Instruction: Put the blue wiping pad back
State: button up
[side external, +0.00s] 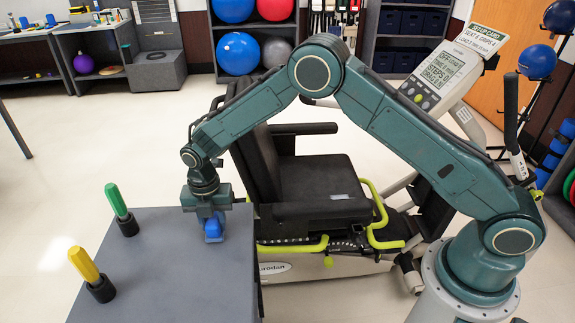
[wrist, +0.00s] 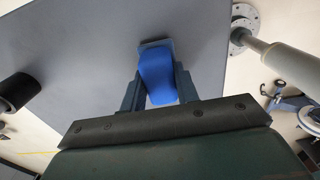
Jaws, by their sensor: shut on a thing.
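The blue wiping pad (side external: 213,229) is at the right part of the grey table top (side external: 165,275), under my gripper (side external: 207,216). In the wrist view the blue wiping pad (wrist: 158,76) sits between the two fingers of my gripper (wrist: 158,88), which is shut on it. A small dark grey piece (wrist: 156,44) shows at the pad's far end; I cannot tell if it is a holder or part of the pad. The pad looks at or very near the table surface; its underside is hidden.
A green-handled tool (side external: 117,203) and a yellow-handled tool (side external: 86,268) stand in black holders on the table's left part. The recumbent stepper's black seat (side external: 320,188) is right of the table, behind my arm. The table between the tools and the pad is clear.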

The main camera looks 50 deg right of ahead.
jog(key=shift+f, duration=0.1)
jog(key=o, duration=0.9)
jog(key=shift+o, duration=0.2)
notch_tip(320, 180, up, 11)
jog(key=shift+f, duration=0.15)
jog(key=shift+r, duration=0.8)
